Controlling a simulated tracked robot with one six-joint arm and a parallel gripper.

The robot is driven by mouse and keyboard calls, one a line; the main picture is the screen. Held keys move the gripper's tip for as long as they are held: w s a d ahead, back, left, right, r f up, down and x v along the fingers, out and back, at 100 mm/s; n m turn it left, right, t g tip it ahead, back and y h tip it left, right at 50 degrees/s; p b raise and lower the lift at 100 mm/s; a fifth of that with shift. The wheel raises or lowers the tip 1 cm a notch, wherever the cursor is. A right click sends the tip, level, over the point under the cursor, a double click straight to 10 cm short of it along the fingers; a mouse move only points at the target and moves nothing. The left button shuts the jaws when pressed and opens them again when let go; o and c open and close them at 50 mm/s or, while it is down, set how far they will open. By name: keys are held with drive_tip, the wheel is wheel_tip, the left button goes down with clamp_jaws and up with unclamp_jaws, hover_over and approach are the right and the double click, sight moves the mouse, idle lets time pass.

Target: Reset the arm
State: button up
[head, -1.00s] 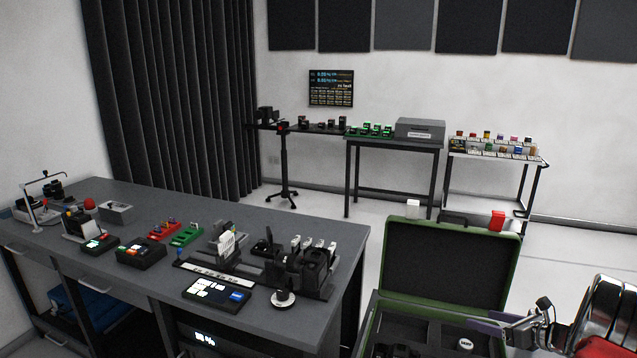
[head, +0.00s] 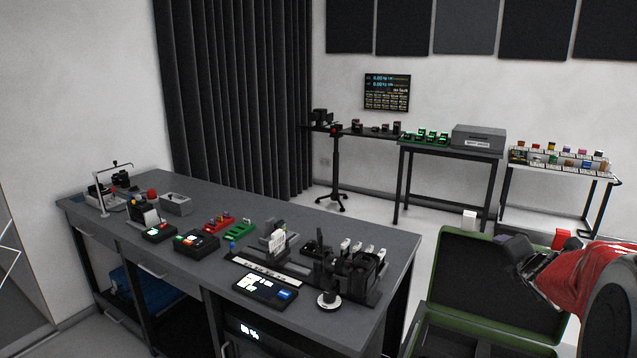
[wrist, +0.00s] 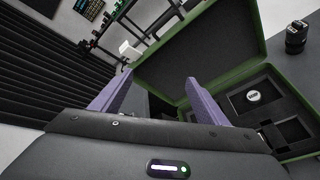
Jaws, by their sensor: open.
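My gripper shows in the wrist view (wrist: 150,95), its two purple fingers spread apart with nothing between them. Beyond the fingers is the open green case (wrist: 225,35), its lid raised. In the head view my arm reaches in from the right edge, in front of the right part of the green case (head: 445,275); the fingertips are hard to make out there.
A grey workbench (head: 335,222) with several devices stands at the left and centre. A side table with a grey box (head: 478,138) and a cart with coloured items (head: 560,157) stand at the back. In the wrist view a dark cylinder (wrist: 296,37) stands right of the case.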

drive_tip(key=s+a+r+m+g, duration=0.1)
drive_tip(key=s+a+r+m, duration=0.1)
drive_tip(key=s+a+m, duration=0.5)
drive_tip(key=s+a+r+m+g, duration=0.2)
drive_tip(key=s+a+m, duration=0.15)
drive_tip(key=a, duration=0.55)
drive_tip(key=s+a+f+m+g+y, duration=0.1)
drive_tip(key=s+a+m, duration=0.4)
drive_tip(key=s+a, duration=0.5)
drive_tip(key=s+a+f+m+g+y, duration=0.2)
drive_tip(key=s+a+f+m+y, duration=0.2)
drive_tip(key=s+a, duration=0.6)
wheel_tip(320, 180, down, 2)
drive_tip(key=shift+s+a+f+m+g, duration=0.15)
drive_tip(key=shift+s+a+m+g, duration=0.2)
drive_tip(key=shift+m, duration=0.3)
drive_tip(key=shift+c, duration=0.4)
